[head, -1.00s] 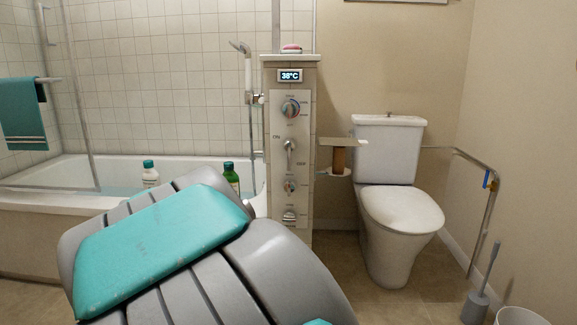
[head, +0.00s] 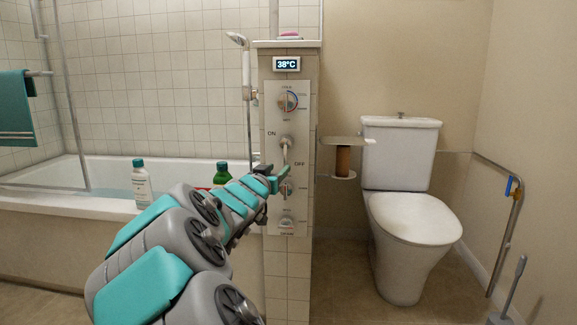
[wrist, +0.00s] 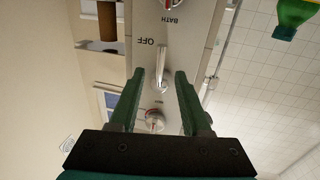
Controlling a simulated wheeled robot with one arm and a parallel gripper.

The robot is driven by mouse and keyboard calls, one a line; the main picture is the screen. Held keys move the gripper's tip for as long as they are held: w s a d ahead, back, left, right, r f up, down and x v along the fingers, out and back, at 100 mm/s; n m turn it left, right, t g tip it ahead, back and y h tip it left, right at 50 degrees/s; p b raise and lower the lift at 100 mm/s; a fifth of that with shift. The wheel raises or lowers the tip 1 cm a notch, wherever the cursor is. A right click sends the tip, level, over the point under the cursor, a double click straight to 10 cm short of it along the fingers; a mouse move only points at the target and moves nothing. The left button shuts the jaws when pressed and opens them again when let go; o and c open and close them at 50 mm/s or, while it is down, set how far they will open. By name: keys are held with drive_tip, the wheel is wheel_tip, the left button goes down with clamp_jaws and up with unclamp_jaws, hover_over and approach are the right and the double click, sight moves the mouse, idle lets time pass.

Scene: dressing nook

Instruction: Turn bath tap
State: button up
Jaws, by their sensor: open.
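The tap panel (head: 270,210) is a narrow tiled column front with a metal lever (head: 285,153) hanging down between the marks ON and OFF. A round knob (head: 287,189) sits below the lever. In the wrist view, which is upside down, the word BATH shows between the lever (wrist: 162,66) and a red-marked knob (wrist: 171,4). My gripper (head: 277,178) is in front of the panel below the lever pivot. In the wrist view my gripper (wrist: 160,73) is open, and the lever appears between its fingertips. I cannot tell whether they touch it.
A temperature dial (head: 287,103) and a 38°C display (head: 287,65) are higher on the panel. A white bottle (head: 142,185) and a green bottle (head: 221,174) stand on the bath rim (head: 90,209). A paper holder (head: 345,141) and toilet (head: 408,215) are to the right.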

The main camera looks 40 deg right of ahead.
sight(284, 163)
drive_tip(key=shift+x, duration=3.75)
drive_tip(key=shift+w+f, duration=0.1)
drive_tip(key=shift+c, duration=0.3)
clamp_jaws()
